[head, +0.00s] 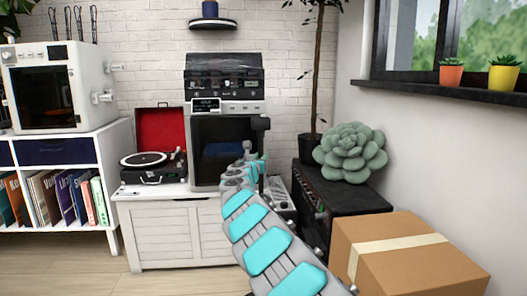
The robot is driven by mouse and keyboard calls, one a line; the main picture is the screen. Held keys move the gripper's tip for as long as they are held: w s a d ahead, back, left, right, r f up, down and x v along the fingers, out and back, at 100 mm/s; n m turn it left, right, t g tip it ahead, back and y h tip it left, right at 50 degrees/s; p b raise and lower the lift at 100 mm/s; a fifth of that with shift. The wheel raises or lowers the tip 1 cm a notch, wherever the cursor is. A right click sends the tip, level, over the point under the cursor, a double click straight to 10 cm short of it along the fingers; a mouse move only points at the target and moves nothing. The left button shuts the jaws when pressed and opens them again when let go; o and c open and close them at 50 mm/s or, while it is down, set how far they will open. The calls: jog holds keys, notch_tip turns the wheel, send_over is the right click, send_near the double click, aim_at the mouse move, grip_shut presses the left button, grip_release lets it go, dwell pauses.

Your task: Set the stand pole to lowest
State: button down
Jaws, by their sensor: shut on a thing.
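A thin dark stand pole (262,143) with a wider dark top rises in front of the black and silver machine on the white chest. My arm reaches from the bottom right toward it. My gripper (257,168) is at the pole, below its top, and appears shut on it. The fingertips are small and partly hidden by my own arm. The lower pole and the stand's base are mostly hidden behind the arm.
The white chest (170,231) holds a red-lidded record player (150,166) and the machine (222,130). A black cabinet (345,203) bears a green succulent-shaped cushion (350,152). A cardboard box (408,265) is close at right. Bare floor shows at lower left.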

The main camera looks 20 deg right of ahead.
aim_at(260, 192)
notch_tip(260, 192, down, 14)
jog(key=b, duration=0.8)
jog(key=c, duration=1.1)
grip_release()
jog(key=shift+f, duration=0.1)
jog(key=o, duration=0.4)
jog(key=shift+c, duration=0.2)
jog(key=shift+r, duration=0.2)
